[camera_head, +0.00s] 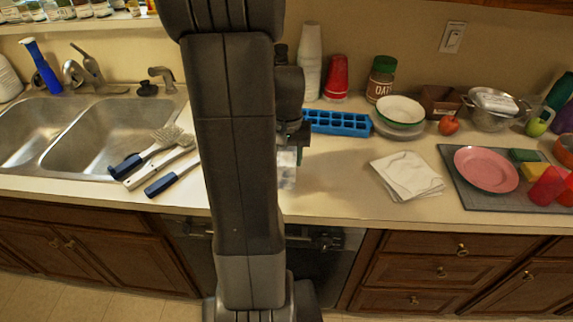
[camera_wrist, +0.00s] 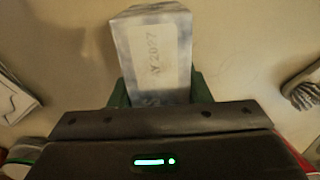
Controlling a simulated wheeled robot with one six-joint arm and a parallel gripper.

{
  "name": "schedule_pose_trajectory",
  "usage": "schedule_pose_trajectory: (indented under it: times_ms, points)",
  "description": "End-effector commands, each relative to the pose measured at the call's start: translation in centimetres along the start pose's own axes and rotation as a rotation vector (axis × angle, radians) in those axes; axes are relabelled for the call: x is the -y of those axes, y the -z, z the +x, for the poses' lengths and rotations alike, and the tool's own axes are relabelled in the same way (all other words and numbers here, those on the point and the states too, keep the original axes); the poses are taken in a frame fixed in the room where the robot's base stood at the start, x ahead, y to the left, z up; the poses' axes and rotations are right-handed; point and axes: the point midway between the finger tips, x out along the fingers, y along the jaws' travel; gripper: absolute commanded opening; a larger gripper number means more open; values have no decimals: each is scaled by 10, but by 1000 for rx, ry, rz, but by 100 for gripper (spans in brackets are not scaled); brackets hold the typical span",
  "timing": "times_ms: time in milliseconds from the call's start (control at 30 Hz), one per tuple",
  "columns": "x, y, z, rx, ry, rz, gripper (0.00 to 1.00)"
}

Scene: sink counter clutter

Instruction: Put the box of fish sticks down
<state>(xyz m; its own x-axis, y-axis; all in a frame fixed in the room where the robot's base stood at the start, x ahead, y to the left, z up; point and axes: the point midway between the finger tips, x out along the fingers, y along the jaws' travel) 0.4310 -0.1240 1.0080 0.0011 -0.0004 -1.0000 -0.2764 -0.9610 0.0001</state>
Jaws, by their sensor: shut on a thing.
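The box of fish sticks (camera_wrist: 155,50) is a whitish-grey carton with a pale printed label, seen from one end in the wrist view. My gripper (camera_wrist: 160,92) is shut on it, with a dark green finger on each side of the box. In the head view, my arm hides most of the gripper and the box. A pale piece of the box (camera_head: 287,172) shows just right of the arm, over the front part of the counter. I cannot tell whether the box touches the counter.
White napkins (camera_head: 407,175) lie to the right, and blue-handled brushes (camera_head: 150,155) lie to the left by the sink (camera_head: 95,135). A blue ice tray (camera_head: 337,123) is behind. The counter between box and napkins (camera_head: 335,180) is bare. A pink plate (camera_head: 487,168) sits far right.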

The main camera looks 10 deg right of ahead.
Motion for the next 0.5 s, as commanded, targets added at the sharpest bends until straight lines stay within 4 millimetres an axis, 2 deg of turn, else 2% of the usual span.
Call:
schedule_pose_trajectory:
  times_ms: [200,500]
  points:
    - [0,-1,29,3,-1,0,7]
    - [0,0,33,0,0,0,7]
